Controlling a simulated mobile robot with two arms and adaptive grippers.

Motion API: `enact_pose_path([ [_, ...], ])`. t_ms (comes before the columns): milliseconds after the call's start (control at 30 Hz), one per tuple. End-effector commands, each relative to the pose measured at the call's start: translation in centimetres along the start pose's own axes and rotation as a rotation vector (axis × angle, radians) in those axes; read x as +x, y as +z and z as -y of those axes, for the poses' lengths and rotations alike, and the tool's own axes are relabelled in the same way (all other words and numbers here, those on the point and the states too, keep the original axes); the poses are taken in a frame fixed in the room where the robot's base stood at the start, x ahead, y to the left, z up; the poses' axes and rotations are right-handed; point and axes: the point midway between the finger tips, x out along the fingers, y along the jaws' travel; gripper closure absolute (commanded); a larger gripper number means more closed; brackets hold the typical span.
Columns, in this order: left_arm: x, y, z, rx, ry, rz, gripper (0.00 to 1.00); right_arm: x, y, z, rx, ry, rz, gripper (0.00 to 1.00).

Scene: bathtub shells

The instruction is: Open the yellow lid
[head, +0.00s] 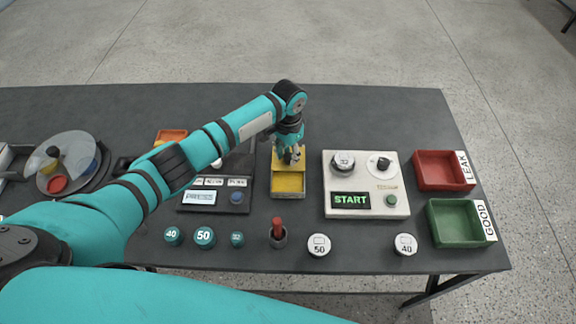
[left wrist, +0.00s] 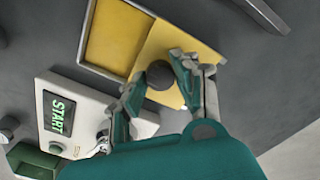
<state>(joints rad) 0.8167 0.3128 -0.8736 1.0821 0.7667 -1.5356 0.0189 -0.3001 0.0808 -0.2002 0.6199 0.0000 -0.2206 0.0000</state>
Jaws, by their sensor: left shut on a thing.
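The yellow lid (head: 276,157) is a flat plate with a dark round knob (left wrist: 160,75). It lies over the far part of a shallow yellow box (head: 288,183), whose near part shows open and empty. In the left wrist view the lid (left wrist: 182,45) sits beside the box's open yellow interior (left wrist: 115,38). My left gripper (head: 292,157) is over the lid, its fingers (left wrist: 157,82) on either side of the knob and shut on it. The fingers hide part of the lid in the head view. My right gripper is not in view.
A white START panel (head: 366,202) stands close right of the box, and a dark control box (head: 217,190) is on its left. Red (head: 440,170) and green (head: 459,223) trays lie at the right. Several small caps and a red-handled tool (head: 277,230) line the front edge.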

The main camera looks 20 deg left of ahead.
Motion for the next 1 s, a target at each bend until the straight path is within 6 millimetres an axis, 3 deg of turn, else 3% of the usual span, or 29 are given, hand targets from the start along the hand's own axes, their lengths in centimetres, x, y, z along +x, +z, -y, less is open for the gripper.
enact_pose_path([
  [233,0.0,0.0,-0.1,0.002,0.001,0.0,1.0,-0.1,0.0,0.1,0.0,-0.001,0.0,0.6],
  [267,0.0,0.0,-0.1,0.002,0.001,0.0,0.68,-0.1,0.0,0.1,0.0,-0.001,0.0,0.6],
  [433,0.0,0.0,-0.1,0.002,0.001,0.0,0.47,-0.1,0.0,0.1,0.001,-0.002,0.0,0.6],
  [767,-0.5,0.0,-0.1,0.002,0.001,-0.001,0.47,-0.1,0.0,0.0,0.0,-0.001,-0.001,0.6],
  [1000,-4.5,-0.1,-0.1,0.002,0.001,-0.004,0.47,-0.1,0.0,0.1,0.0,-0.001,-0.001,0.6],
])
